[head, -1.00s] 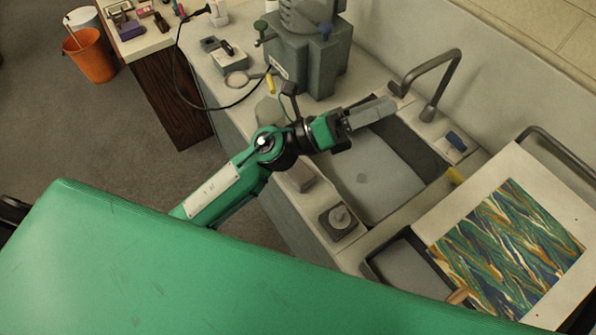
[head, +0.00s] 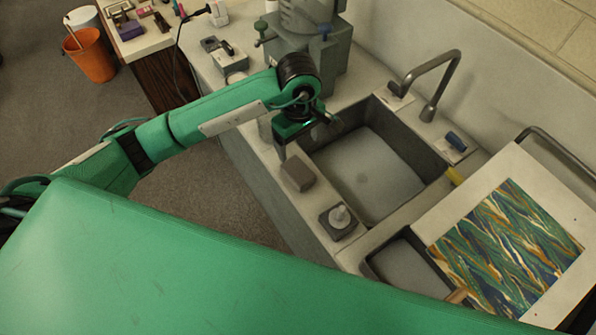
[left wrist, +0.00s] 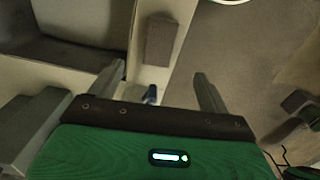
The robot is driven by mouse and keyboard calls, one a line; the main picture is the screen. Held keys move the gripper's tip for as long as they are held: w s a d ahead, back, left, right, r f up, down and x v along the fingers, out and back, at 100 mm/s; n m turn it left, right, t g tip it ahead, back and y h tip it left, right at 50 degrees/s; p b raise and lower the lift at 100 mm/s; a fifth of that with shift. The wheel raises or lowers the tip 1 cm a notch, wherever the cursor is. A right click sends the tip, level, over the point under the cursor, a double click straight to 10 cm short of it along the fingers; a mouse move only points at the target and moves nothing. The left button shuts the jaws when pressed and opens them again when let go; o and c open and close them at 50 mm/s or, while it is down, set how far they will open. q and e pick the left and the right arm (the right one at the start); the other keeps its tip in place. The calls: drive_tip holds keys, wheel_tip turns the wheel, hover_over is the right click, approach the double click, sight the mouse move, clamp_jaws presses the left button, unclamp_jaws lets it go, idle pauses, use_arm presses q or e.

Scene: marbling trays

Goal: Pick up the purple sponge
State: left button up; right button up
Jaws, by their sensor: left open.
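A dull grey-mauve block (head: 298,173), the closest match I see to the purple sponge, lies on the counter strip left of the sink. It also shows in the left wrist view (left wrist: 160,40), just beyond the fingertips. My left gripper (head: 306,137) is over the same strip, on the far side of the block and apart from it. In the left wrist view its fingers (left wrist: 160,72) are spread wide with nothing held. A small dark blue thing (left wrist: 151,94) shows between them, lower down. My right gripper is not in view.
The sink (head: 375,170) is right of the block, with a tap (head: 436,85) behind it. A blue item (head: 456,140) lies by the tap. A marbled print (head: 510,250) is at the right. Floor is open at left.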

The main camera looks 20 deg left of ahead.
use_arm(q)
drive_tip(key=p, duration=0.3)
hover_over(298, 170)
wheel_tip(298, 170, down, 8)
drive_tip(key=shift+s+f, duration=0.1)
drive_tip(key=shift+s, duration=0.05)
wheel_tip(298, 170, down, 4)
drive_tip(key=p, duration=0.3)
drive_tip(key=shift+f, duration=0.65)
drive_tip(key=shift+w, duration=0.2)
drive_tip(key=c, duration=0.8)
